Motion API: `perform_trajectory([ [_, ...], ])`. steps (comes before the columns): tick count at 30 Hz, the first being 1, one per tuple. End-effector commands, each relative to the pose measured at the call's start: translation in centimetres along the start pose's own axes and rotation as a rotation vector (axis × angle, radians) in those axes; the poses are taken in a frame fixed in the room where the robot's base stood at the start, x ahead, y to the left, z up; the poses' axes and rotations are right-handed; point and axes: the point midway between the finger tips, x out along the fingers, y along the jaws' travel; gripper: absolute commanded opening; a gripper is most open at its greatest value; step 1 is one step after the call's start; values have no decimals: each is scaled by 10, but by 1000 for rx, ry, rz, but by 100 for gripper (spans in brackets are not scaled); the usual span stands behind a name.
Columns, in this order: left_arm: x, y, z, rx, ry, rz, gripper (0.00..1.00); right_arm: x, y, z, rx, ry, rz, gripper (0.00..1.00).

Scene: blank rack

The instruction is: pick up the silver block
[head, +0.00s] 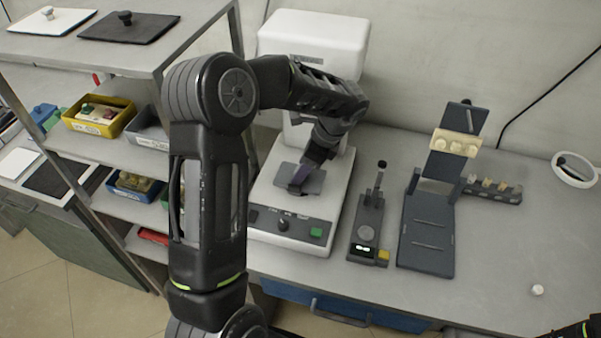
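I cannot make out a silver block with certainty in the head view. My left arm reaches across the middle, and its gripper (302,182) points down over the white machine (265,190) on the counter. My arm hides part of the machine and the shelves. Only a dark bit of my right arm shows at the bottom right corner; its gripper is out of view.
A shelf rack at left holds a yellow bin (82,124), a grey bin (150,138) and a blue bin (122,190). Right of the machine stand a small device (364,235) and a dark stand (427,235) with a cream holder (456,143). The counter's right is mostly clear.

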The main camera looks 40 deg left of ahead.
Motion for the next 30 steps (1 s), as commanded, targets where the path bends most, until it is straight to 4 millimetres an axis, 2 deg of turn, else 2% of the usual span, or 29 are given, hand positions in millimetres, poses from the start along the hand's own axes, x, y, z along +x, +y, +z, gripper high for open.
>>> perform_trajectory([
  [6,0,0,0,0,0,0,52,0,0,0,0,0,0,32],
  [25,0,0,0,0,0,0,0,0,0,0,0,0,0,32],
  [30,0,0,0,0,0,0,0,0,0,0,0,0,0,32],
])
